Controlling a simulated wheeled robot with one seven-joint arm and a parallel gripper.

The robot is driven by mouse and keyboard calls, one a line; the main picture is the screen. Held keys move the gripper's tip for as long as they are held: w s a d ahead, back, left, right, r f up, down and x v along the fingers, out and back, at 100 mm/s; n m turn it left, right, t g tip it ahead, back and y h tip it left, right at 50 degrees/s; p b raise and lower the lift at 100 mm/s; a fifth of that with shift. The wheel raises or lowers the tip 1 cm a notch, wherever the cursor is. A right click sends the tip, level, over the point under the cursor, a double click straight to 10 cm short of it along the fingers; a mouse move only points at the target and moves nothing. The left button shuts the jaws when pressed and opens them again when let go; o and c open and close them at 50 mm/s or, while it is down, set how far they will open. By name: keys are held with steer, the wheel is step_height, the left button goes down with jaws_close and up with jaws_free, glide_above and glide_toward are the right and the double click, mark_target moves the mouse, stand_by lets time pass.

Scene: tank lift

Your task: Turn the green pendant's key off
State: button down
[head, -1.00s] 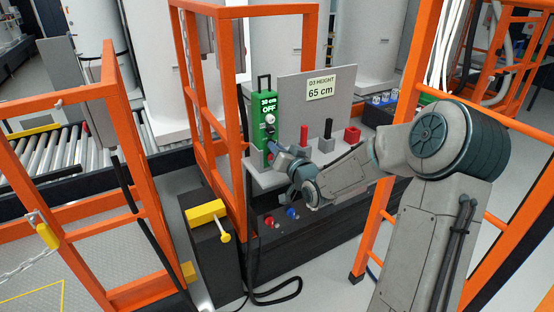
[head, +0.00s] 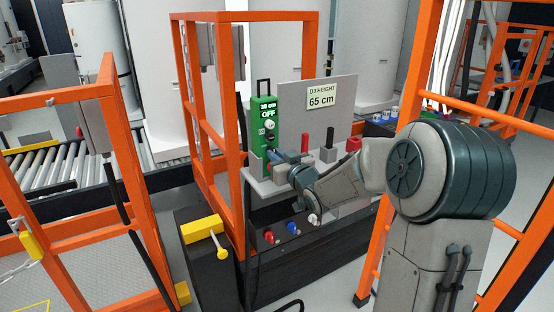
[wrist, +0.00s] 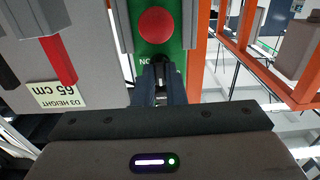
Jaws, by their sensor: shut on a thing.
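The green pendant (head: 257,135) stands upright on the grey console, its display reading "30 cm" and "OFF". A pale round knob (head: 270,124) sits below the display. My gripper (head: 271,154) reaches the pendant's front below that knob. A large red button (wrist: 157,25) is just beyond the fingertips. The key is hidden between the fingers, so its angle cannot be told.
Red and black levers (head: 328,136) stand right of my gripper. An orange frame (head: 239,150) rises close left of the pendant. A yellow-topped black box (head: 203,228) stands in front.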

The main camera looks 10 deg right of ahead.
stand_by(0.3)
steer(key=c, duration=1.8)
jaws_free()
steer(key=shift+o, duration=0.2)
steer(key=v, duration=1.3)
steer(key=shift+s+p, duration=0.35)
steer(key=shift+p, duration=0.1)
steer(key=shift+d+r, duration=0.1)
